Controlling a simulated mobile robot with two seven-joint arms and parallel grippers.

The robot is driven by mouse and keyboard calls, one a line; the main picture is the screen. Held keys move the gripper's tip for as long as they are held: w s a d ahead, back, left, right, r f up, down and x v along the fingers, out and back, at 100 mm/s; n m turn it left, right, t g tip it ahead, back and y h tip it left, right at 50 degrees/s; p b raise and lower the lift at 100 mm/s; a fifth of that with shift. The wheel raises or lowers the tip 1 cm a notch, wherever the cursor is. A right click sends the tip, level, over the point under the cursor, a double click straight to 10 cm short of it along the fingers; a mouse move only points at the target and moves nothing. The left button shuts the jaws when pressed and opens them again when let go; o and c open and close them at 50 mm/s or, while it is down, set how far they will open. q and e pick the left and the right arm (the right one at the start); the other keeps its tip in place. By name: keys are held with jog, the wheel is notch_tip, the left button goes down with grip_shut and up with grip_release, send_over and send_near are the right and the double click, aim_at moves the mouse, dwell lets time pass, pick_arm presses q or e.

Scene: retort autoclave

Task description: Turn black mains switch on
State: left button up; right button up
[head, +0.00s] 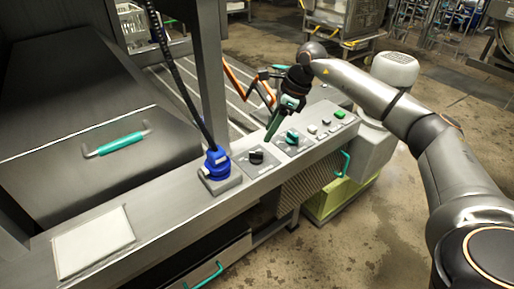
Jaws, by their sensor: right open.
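The black mains switch (257,157) is a round dark rotary knob on a plate on the sloped grey console (215,205). It sits just right of the blue plug. Which way its pointer faces is too small to tell. My right gripper (270,136) comes in from the right and hangs above the console, its dark green finger pointing down between the black switch and a teal knob (292,137). It is open, holds nothing I can see, and appears apart from the switch. My left gripper is not in view.
A blue plug (217,164) with a black cable stands left of the switch, beside a grey post. Small buttons, one green (340,114), lie further right. A teal-handled lid (117,144) is at left. A blank pale plate (93,243) lies on the near console.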

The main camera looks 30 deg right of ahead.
aim_at(256, 153)
jog(key=x, duration=0.8)
jog(key=shift+w+a+f, duration=0.1)
jog(key=shift+a+f, duration=0.05)
jog(key=shift+f, duration=0.15)
grip_shut()
